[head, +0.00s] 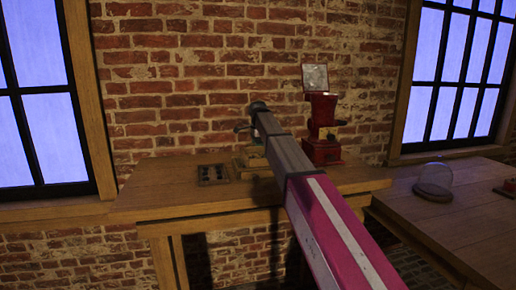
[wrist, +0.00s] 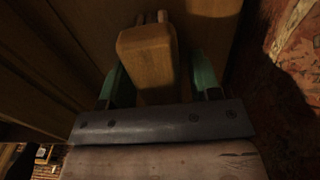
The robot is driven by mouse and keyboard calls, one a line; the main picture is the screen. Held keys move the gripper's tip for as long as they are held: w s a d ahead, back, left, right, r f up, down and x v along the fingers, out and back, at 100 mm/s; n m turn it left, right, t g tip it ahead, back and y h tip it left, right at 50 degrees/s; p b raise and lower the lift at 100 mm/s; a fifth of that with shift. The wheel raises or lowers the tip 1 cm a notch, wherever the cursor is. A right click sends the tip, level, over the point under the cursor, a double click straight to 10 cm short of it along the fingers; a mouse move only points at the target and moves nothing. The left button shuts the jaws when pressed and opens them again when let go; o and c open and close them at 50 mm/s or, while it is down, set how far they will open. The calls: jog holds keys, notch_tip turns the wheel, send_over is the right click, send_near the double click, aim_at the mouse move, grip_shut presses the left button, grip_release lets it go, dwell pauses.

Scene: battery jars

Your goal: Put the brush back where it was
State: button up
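My gripper (wrist: 158,62) shows in the wrist view with its two green fingers spread wide. A pale wooden block-like piece (wrist: 147,48) lies between them, with a gap seen towards the right finger. I cannot tell whether this piece is part of the brush; no bristles are clear. In the head view my gripper (head: 250,132) is over the wooden bench (head: 160,195), above a small wooden item (head: 250,159) that my arm partly hides. The brush cannot be made out for certain in the head view.
A dark tray-like rack (head: 213,175) lies left of the wooden item. A red grinder-like device (head: 321,130) stands close to the right of my arm. A second table (head: 470,215) at the right bears a glass dome (head: 435,180). The bench's left end is clear.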

jog(key=shift+r, duration=0.1)
notch_tip(320, 180, up, 12)
dwell(0.7)
dwell(1.2)
